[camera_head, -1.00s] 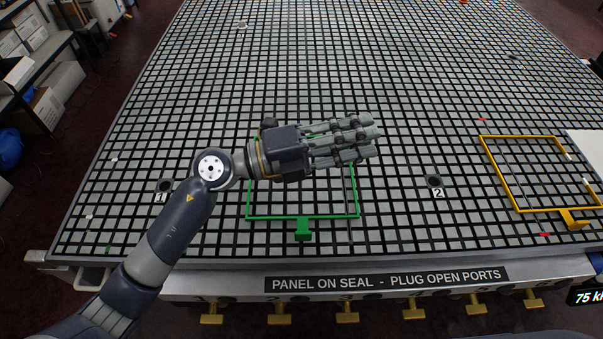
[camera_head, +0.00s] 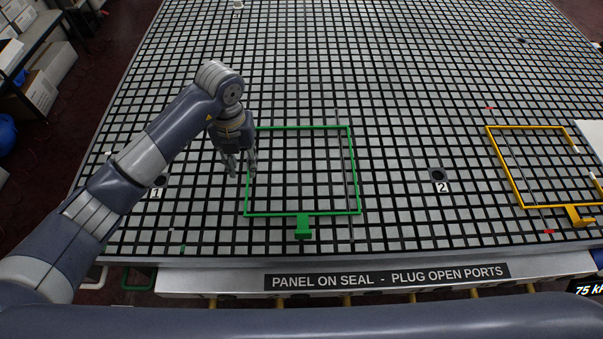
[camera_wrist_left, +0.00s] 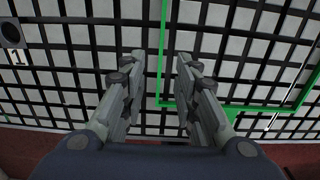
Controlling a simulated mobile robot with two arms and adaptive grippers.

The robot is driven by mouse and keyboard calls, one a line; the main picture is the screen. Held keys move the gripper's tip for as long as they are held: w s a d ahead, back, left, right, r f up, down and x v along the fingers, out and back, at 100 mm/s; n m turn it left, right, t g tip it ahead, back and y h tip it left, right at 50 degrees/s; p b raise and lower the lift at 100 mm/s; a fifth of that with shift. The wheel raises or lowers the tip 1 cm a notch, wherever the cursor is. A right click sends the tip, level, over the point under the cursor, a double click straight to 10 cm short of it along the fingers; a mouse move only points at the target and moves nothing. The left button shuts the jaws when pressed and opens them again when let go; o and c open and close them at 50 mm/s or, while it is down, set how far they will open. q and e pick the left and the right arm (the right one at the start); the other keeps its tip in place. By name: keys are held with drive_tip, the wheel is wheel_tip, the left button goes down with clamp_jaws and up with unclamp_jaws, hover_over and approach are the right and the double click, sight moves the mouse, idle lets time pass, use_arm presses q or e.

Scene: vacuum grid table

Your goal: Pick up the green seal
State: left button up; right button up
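The green seal (camera_head: 328,213) is a thin rectangular frame with a tab at its near side. It lies flat on the grid table (camera_head: 400,215). My left gripper (camera_head: 241,174) points down at the seal's left side, with its fingers apart. In the left wrist view, the seal's left edge (camera_wrist_left: 163,50) runs between the two open fingers, close to the right-hand one. Nothing is held. I cannot tell how high the fingertips are above the table. My right gripper is out of view.
An orange seal (camera_head: 513,182) lies at the right, beside a white panel at the picture's edge. Port 2 (camera_head: 438,174) sits between the two seals, and port 1 (camera_head: 158,181) is left of my gripper. A thin dark rod lies across the green seal's right side.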

sight(248, 181)
use_arm(q)
drive_tip(key=shift+f, duration=0.8)
wheel_tip(248, 181, down, 4)
drive_tip(key=shift+w+f+p, duration=0.1)
drive_tip(key=shift+p, duration=1.15)
drive_tip(key=shift+f, duration=0.55)
clamp_jaws()
